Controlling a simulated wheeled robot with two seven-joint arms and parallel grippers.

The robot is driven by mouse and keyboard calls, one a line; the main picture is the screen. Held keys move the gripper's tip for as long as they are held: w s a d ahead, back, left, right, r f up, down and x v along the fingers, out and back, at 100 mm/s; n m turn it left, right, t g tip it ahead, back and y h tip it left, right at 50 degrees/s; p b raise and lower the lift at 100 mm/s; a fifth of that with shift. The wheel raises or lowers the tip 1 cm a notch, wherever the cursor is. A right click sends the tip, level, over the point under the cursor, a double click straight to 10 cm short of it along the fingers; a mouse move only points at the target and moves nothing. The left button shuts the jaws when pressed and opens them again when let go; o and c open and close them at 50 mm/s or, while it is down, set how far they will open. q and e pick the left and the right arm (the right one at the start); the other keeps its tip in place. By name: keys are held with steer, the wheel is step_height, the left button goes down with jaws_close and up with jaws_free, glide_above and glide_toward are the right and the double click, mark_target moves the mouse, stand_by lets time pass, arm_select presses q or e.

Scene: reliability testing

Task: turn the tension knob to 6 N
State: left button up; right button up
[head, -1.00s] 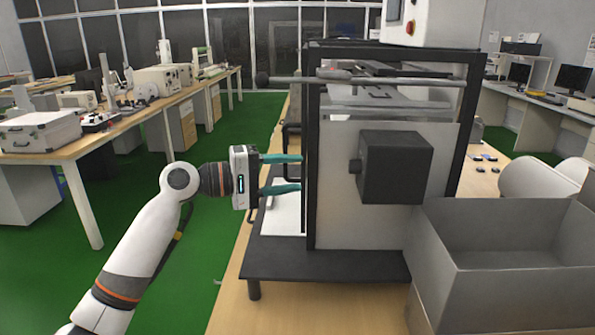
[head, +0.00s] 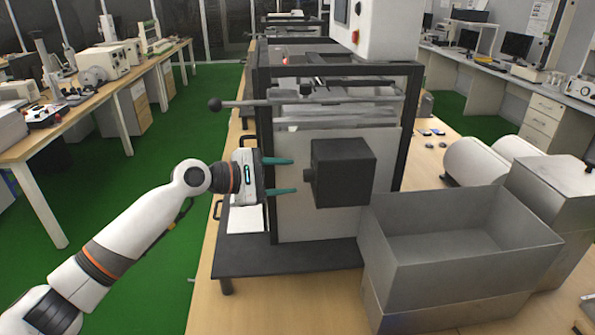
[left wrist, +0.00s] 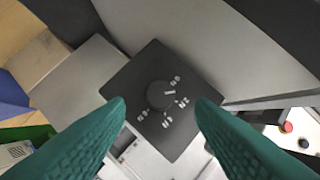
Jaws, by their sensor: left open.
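The tension knob (left wrist: 160,95) is a round dark knob on the face of a black square box (left wrist: 125,85), with small white markings around it, too small to read surely. A short white line shows on the knob, toward its right side. In the head view the black box (head: 345,172) sticks out from the machine's grey side panel, and its knob face is turned left, mostly hidden. My left gripper (head: 293,175) is open and empty, with teal fingers pointing right at the box from its left. In the left wrist view the knob appears between the fingertips, apart from them.
The machine's dark frame (head: 264,130) stands on a black base plate (head: 285,259) on a wooden table. A rod with a black ball end (head: 215,104) juts left above my gripper. An open grey bin (head: 420,282) stands at the front right. Green floor lies clear at the left.

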mark_target(308, 175)
arm_select(q)
steer(key=x, duration=0.3)
steer(key=shift+w+d, duration=0.2)
steer(key=shift+d, duration=0.05)
steer(key=c, duration=1)
steer(key=shift+o, duration=0.2)
steer(key=shift+f, duration=0.1)
